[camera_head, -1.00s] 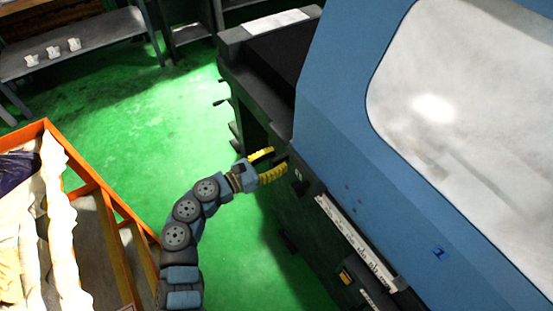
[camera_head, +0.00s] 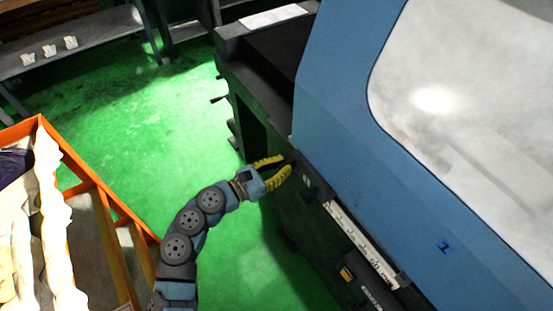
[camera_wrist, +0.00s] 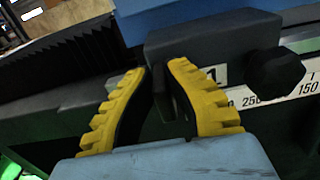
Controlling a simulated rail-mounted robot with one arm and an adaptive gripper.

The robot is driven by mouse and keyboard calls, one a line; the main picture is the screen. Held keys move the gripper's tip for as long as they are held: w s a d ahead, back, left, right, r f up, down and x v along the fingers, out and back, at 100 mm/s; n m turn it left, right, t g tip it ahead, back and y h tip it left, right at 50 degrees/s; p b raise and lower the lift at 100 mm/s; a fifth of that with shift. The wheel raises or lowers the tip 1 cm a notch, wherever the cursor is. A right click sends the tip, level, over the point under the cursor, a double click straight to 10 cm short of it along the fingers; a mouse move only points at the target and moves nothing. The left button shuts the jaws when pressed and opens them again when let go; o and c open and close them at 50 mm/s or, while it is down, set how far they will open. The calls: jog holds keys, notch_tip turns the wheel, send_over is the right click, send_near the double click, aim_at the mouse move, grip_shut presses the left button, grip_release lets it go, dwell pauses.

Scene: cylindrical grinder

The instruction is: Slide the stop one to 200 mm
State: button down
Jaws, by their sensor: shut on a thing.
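The stop one is a dark grey block (camera_wrist: 212,45) in the wrist view, with a black knob (camera_wrist: 276,75) at its right. A white label with a "1" shows just below it. My gripper (camera_wrist: 161,68) has its two yellow fingers close together at the block's left end, shut on a dark part of the stop between them. The white scale (camera_wrist: 235,98) runs below the block, with 250 and 150 readable; the knob covers the part between them. In the head view my gripper (camera_head: 287,163) is at the machine's front edge, and the stop is mostly hidden there.
The blue machine cover (camera_head: 350,120) rises behind the gripper. A white scale strip (camera_head: 362,245) runs along the machine's front, down to the right. An orange-framed cart (camera_head: 75,165) stands at the left. Green floor (camera_head: 130,125) lies open between.

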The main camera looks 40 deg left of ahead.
aim_at(305, 170)
jog(key=shift+s+d, duration=0.25)
jog(key=shift+d, duration=0.95)
jog(key=shift+s+d, duration=0.25)
jog(key=shift+d, duration=0.9)
jog(key=shift+r, duration=0.1)
jog(key=c, duration=1)
grip_release()
jog(key=shift+w, duration=0.1)
jog(key=shift+c, duration=0.2)
jog(key=shift+s+a, duration=0.2)
jog(key=shift+s, duration=0.3)
jog(key=v, duration=1.1)
